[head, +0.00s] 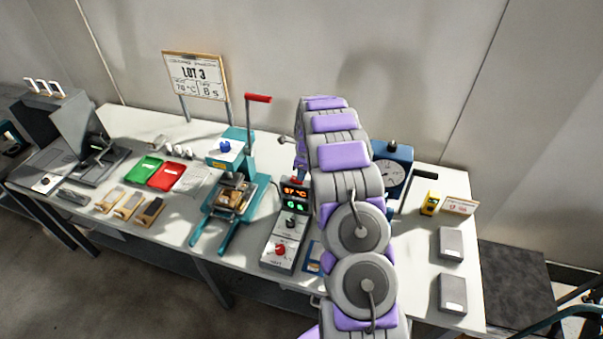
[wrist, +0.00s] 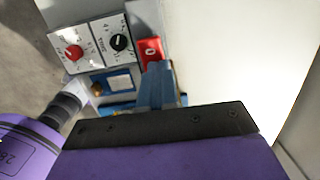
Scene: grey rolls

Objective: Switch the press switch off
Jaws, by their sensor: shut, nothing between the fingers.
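The control box (head: 284,240) stands on the table right of the teal press (head: 232,165). It has a lit display (head: 295,191), green lights, a black knob (head: 290,222) and a red knob (head: 280,250). In the wrist view, a red switch (wrist: 151,48) marked with a white 0 sits beyond the black knob (wrist: 120,42). My gripper (wrist: 157,72) is shut and empty, its blue fingertips close beside the red switch's lower edge. I cannot tell whether they touch it. In the head view my arm hides most of the gripper.
A blue gauge device (head: 393,165) with a black handle stands right of my arm. A blue item (head: 313,257) lies beside the box. Grey boxes (head: 452,245) and a yellow device (head: 430,203) lie further right. Green and red trays (head: 166,176) are left of the press.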

